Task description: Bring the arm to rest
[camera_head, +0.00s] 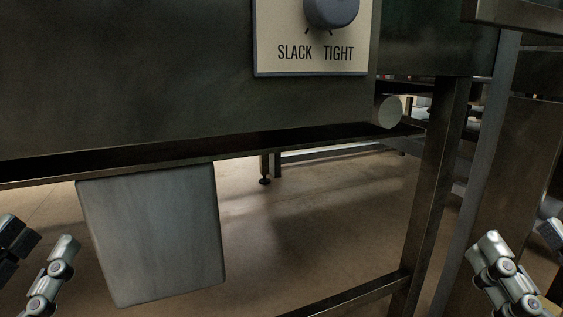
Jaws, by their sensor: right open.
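My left gripper (42,243) is at the lower left corner, with a grey jointed finger and a dark part apart from each other. It looks open, and nothing shows between them. My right gripper (520,243) is at the lower right corner, open and empty, and partly cut off by the picture's edge. Both grippers are low in the view, in front of the machine and apart from it. A dark round knob (331,10) sits on a cream plate (312,68) marked SLACK and TIGHT, well above both grippers. The knob's top is cut off.
A dark machine panel (130,80) spans the upper left, with a grey box (155,235) hanging beneath it. Metal legs (437,180) and a low crossbar (350,297) stand left of my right gripper. Bare floor (310,220) shows between.

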